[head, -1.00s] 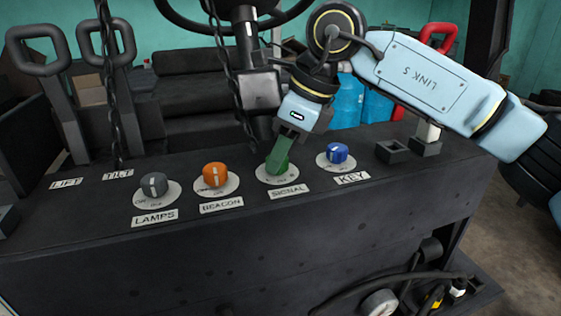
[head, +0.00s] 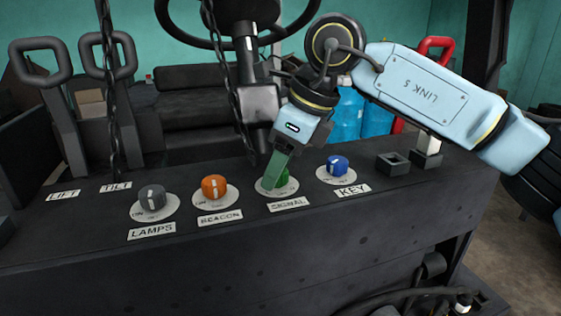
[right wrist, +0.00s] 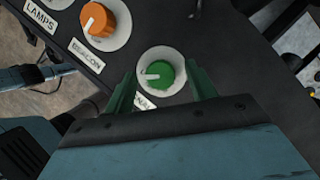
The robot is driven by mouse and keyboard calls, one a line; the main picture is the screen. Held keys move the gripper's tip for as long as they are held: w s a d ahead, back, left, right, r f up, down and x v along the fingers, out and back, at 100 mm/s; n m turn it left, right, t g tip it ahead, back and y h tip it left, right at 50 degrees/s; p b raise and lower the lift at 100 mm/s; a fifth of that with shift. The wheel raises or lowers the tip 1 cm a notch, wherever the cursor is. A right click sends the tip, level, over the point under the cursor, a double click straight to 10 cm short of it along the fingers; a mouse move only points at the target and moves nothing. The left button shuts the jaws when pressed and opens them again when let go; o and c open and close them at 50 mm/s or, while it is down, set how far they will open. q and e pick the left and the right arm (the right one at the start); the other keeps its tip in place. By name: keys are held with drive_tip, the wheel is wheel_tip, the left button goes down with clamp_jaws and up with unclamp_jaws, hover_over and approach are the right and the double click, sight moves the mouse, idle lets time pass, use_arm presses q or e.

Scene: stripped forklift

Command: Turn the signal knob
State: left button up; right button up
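The green signal knob (head: 281,181) sits on a round white plate on the dark panel, above the SIGNAL label (head: 288,204). In the head view a green finger partly hides it. It shows whole in the right wrist view (right wrist: 160,77), its white pointer line toward the picture's left. My right gripper (head: 273,180) is down over the knob from above. In the right wrist view its two green fingers (right wrist: 161,88) are spread, one on each side of the knob, with gaps between them and it. My left gripper is not in the head view.
The orange BEACON knob (head: 214,187) and grey LAMPS knob (head: 152,198) are to the left; the blue KEY knob (head: 337,165) is close on the right. A chain (head: 232,80) hangs before the steering column. Two levers (head: 120,65) stand at left.

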drive_tip(key=v, duration=1.3)
drive_tip(key=shift+r+b, duration=0.2)
drive_tip(key=shift+b, duration=0.25)
